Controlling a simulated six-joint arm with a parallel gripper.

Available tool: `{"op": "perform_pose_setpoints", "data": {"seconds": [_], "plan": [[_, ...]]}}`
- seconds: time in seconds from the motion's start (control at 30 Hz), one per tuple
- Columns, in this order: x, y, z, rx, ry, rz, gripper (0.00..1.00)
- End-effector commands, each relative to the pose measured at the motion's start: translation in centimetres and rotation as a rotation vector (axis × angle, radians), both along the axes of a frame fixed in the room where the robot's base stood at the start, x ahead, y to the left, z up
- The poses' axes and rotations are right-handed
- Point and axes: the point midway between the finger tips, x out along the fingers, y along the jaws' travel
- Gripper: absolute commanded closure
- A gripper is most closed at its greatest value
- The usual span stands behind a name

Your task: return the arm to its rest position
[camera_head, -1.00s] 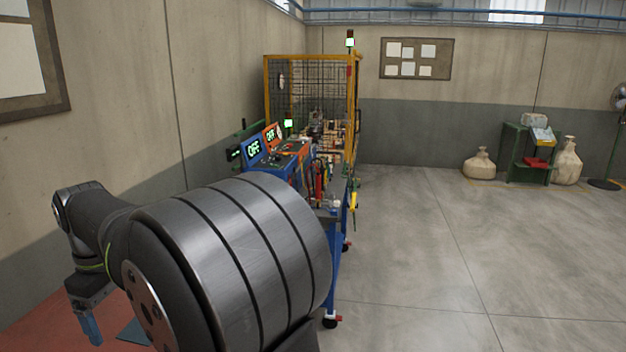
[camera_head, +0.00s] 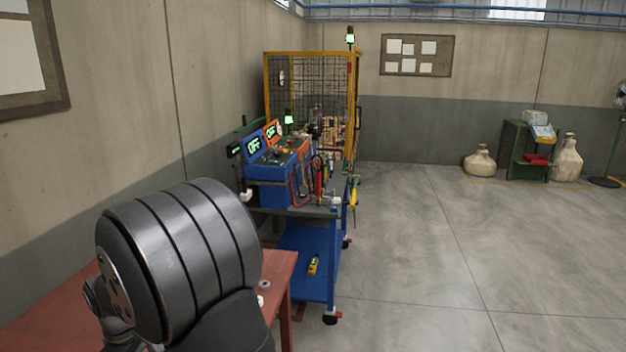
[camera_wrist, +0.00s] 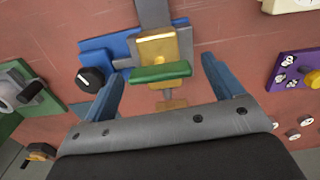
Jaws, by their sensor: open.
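My gripper (camera_wrist: 160,88) shows in the wrist view with its two blue fingers spread wide apart. Nothing is held between them. Beyond the fingers is a yellow block with a green bar (camera_wrist: 160,72) across it, standing clear of both fingers as far as the picture shows. In the head view my dark, ringed arm link fills the lower left, and the gripper itself is hidden there.
A red table (camera_head: 283,270) lies under my arm. Beyond it stands a blue cart (camera_head: 308,245) with control boxes (camera_head: 275,165) reading OFF. In the wrist view, a black knob (camera_wrist: 91,79), a green-backed fixture (camera_wrist: 28,92) and a purple panel (camera_wrist: 297,70) surround the gripper.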

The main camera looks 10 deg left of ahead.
Motion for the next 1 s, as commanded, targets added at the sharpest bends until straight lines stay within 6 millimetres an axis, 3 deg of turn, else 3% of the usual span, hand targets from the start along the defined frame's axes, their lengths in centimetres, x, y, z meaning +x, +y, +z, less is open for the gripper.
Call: {"op": "perform_pose_setpoints", "data": {"seconds": [0.03, 0.8, 0.83, 1.0], "plan": [[0.1, 0.2, 1.5, 0.009, -0.004, -0.003, 0.15], [0.0, 0.1, 17.0, 0.007, -0.004, -0.005, 0.15], [0.0, 0.1, 17.5, 0.006, -0.003, -0.007, 0.15], [0.2, 0.5, 13.3, 0.003, 0.015, -0.163, 0.15]]}}
